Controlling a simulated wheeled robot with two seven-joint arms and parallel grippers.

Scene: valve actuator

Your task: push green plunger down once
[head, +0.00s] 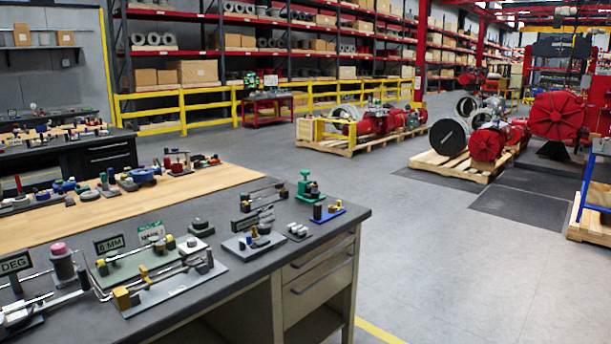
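A green device (310,190) with an upright stem and a small green top stands near the far right corner of the grey workbench (225,305). It looks like the green plunger, but it is small here and its exact height cannot be read. A smaller upright green piece (104,181) stands farther left along the back of the bench. Neither of my grippers is in view.
Several metal fixtures (160,285) and small signs crowd the front left of the bench. Open floor (440,270) lies to the right. Pallets with red machines (487,145) stand beyond.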

